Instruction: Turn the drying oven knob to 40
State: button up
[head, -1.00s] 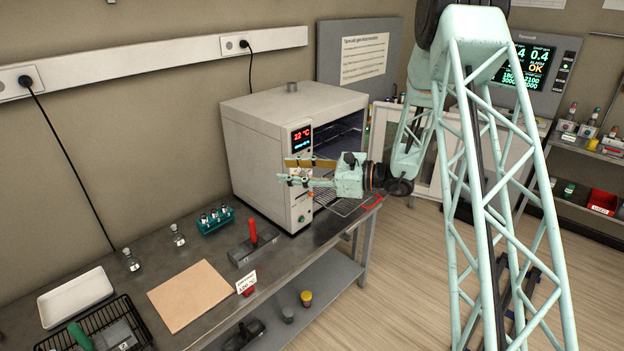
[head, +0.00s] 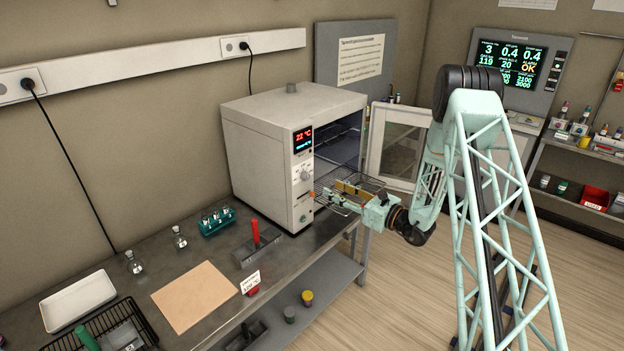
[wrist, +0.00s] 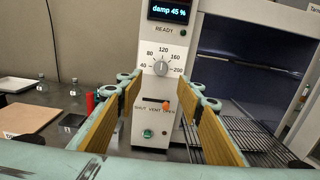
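The drying oven (head: 262,160) stands on the bench with its door open and a display reading 22 °C. Its round grey knob (head: 305,175) is on the front panel below the display. In the wrist view the knob (wrist: 161,68) sits within a scale from 40 to 200, and its pointer looks near upright, towards 120. My gripper (head: 345,194) is open and empty, apart from the panel, in front and to the right of the knob. In the wrist view the two fingers with tan pads stand wide apart, with the knob showing between and above them.
An orange vent slider (wrist: 166,105) and a green button (wrist: 148,133) lie below the knob. A wire rack (head: 335,180) extends from the oven opening. The open oven door (head: 398,150) stands behind my arm. A red-handled tool (head: 256,238) stands on the bench left of the oven.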

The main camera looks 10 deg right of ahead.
aim_at(308, 177)
jog(key=shift+d+f, duration=0.1)
jog(key=shift+d, duration=0.05)
jog(key=shift+w, duration=0.15)
jog(key=shift+p+x, duration=1.05)
jog(key=shift+x, duration=5.75)
jog(key=c, duration=0.8)
jog(key=shift+c, duration=0.2)
